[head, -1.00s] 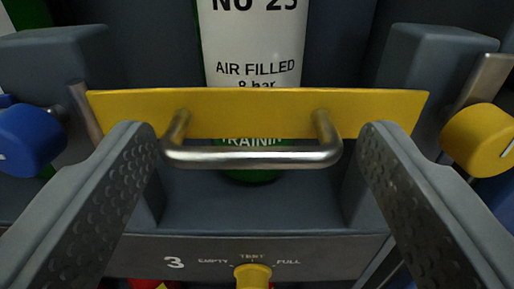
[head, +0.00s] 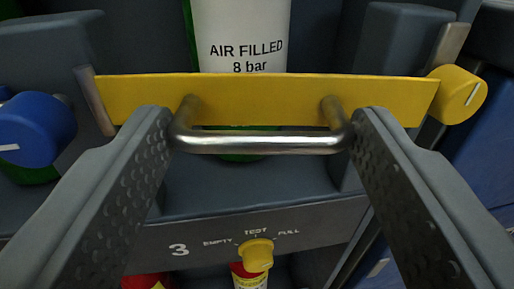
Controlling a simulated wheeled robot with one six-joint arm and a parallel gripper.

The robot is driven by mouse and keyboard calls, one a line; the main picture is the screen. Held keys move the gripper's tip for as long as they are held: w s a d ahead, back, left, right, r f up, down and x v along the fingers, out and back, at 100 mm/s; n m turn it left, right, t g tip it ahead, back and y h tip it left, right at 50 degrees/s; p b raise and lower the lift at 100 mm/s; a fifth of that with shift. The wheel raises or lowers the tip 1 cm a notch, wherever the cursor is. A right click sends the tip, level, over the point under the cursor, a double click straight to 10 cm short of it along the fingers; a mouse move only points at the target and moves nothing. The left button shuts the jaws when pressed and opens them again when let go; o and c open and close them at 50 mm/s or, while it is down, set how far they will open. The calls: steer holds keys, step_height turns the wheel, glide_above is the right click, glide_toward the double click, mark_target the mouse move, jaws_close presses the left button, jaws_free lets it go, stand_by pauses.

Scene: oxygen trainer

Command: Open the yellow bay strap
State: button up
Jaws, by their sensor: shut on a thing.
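The yellow bay strap (head: 262,88) is a flat bar that runs across the front of bay 3, before a green cylinder with a white label (head: 245,45). A metal U-shaped handle (head: 262,142) stands out from the strap. My gripper (head: 262,130) has one finger at each end of the handle and is shut on it lengthwise. The strap spans between grey posts at both sides. A yellow knob (head: 459,93) sits at the strap's right end, and its white mark is tilted.
A blue knob (head: 36,129) is at the left. Below is a grey panel (head: 205,238) marked 3, EMPTY, TEST, FULL, with a small yellow selector knob (head: 257,255). Red items show at the bottom edge. A blue surface (head: 480,140) lies at the right.

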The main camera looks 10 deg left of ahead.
steer(key=m+h, duration=0.1)
steer(key=s+m+h, duration=0.1)
steer(key=h, duration=0.1)
steer(key=s+a+m+h, duration=0.1)
steer(key=shift+a+h, duration=0.1)
steer(key=shift+h, duration=0.3)
steer(key=s+a+m+g+h, duration=0.3)
steer(key=a+m+g+h, duration=0.4)
steer(key=h, duration=0.6)
steer(key=shift+s+m+g+h, duration=0.3)
steer(key=shift+m+g, duration=0.7)
steer(key=shift+m, duration=0.9)
steer(key=shift+f, duration=0.1)
steer(key=o, duration=1.1)
steer(key=shift+o, duration=0.2)
